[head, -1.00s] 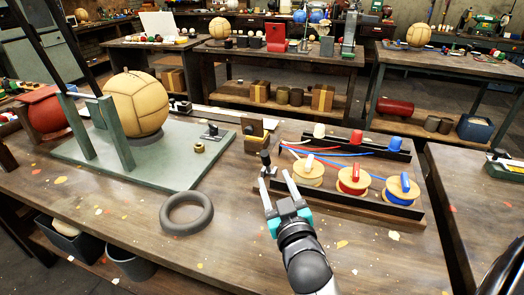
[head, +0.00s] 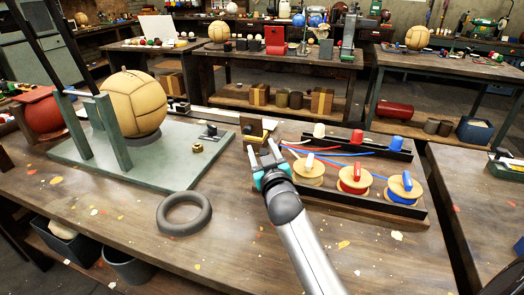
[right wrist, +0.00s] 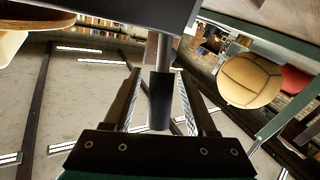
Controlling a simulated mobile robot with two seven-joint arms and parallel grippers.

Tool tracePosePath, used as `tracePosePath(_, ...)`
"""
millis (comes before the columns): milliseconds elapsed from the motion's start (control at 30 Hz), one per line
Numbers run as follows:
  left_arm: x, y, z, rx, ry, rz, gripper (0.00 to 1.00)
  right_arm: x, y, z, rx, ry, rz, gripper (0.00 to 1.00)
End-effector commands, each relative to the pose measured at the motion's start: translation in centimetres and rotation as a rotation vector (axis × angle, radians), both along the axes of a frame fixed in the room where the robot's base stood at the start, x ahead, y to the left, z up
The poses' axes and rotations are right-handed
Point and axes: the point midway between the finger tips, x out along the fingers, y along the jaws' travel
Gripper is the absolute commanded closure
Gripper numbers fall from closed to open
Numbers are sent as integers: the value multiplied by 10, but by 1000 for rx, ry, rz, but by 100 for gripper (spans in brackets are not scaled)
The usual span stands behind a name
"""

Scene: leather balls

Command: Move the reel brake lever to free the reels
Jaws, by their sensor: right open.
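The reel brake lever (right wrist: 160,98), with a black cylindrical grip on a grey metal rod, stands between the two fingers of my right gripper in the right wrist view. The fingers (head: 264,147) are open on either side of it, with a visible gap. In the head view the gripper mostly hides the lever, at the left end of the dark reel rack (head: 375,207). The rack holds a cream reel (head: 309,174), a red reel (head: 354,181) and a blue reel (head: 403,190) in a row. My left gripper is not in view.
A green stand (head: 175,170) with a stitched leather ball (head: 133,103) is on the left of the workbench. A dark ring (head: 184,213) lies in front of it. A small box (head: 255,130) sits behind my right gripper. The front bench middle is clear.

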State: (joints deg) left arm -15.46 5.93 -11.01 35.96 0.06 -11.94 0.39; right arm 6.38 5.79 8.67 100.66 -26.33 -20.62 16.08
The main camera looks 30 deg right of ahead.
Motion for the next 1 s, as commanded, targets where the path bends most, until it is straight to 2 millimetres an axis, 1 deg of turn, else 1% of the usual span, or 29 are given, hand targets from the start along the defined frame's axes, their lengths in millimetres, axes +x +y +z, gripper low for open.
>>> tracePosePath(267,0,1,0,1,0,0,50,1,0,0,0,0,0,43)
tracePosePath(767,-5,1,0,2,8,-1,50,1,0,0,0,0,0,99)
tracePosePath(1000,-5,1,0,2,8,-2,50,1,0,0,0,0,0,100)
